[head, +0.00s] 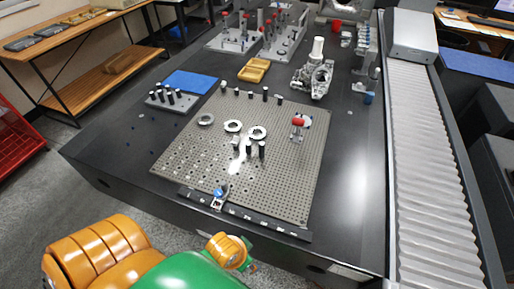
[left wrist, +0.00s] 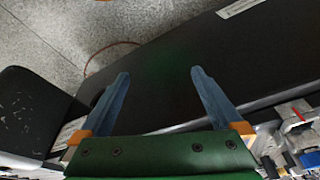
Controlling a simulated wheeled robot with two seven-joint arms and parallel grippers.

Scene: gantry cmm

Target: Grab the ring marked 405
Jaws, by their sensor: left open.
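Three rings lie on the grey perforated plate (head: 180,160): a grey one at the left (head: 206,119), a pale one in the middle (head: 233,126), and another pale one at the right (head: 257,132). Any numbers on them are too small to read, so I cannot tell which is 405. My left gripper (left wrist: 158,88) is open in the left wrist view, its two blue-grey fingers spread with nothing between them. It faces the dark table side and the floor, away from the rings. In the head view my left arm is at the bottom, short of the plate. My right gripper is not visible.
Dark pegs stand near the rings and along the plate's back edge. A red-topped part (head: 298,123) is on the plate's right. A blue mat (head: 190,82), yellow trays (head: 254,70) and a metal casting (head: 313,78) lie behind. A ribbed cover (head: 425,150) runs along the right.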

